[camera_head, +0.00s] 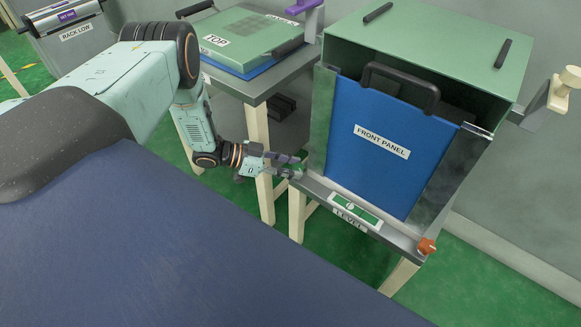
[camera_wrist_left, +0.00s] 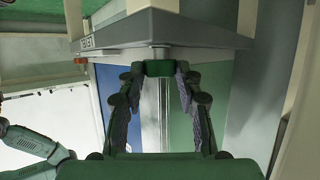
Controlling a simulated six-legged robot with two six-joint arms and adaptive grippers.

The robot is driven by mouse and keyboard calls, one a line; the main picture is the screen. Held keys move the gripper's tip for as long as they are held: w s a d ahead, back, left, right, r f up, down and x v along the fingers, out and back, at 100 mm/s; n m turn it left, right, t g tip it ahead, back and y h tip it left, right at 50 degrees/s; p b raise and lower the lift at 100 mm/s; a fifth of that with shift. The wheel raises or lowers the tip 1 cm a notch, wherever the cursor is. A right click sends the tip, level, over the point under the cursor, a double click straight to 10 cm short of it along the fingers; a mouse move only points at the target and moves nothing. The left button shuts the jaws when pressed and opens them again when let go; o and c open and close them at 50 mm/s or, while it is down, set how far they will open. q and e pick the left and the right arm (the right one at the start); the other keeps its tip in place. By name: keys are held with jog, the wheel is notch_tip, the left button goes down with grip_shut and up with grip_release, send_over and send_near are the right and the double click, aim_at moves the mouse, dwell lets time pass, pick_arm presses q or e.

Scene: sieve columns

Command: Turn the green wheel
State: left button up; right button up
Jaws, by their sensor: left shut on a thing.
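In the head view my left gripper (camera_head: 296,166) reaches the left front corner of the stand, and the wheel is mostly hidden by the fingers. My right gripper is in neither view.
The stand (camera_head: 315,188) carries a green cabinet with a blue front panel (camera_head: 380,150) and a level (camera_head: 354,211) on its front edge. An orange wheel (camera_head: 427,245) is at the right corner. A table with a green box (camera_head: 235,50) stands behind my left arm.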

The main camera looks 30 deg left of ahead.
pick_arm(q)
jog(key=shift+m+g+h, duration=0.3)
jog(key=shift+g, duration=0.1)
jog(key=o, duration=1.2)
jog(key=shift+c, duration=0.2)
jog(key=shift+a, duration=0.1)
jog(key=v, duration=1.2)
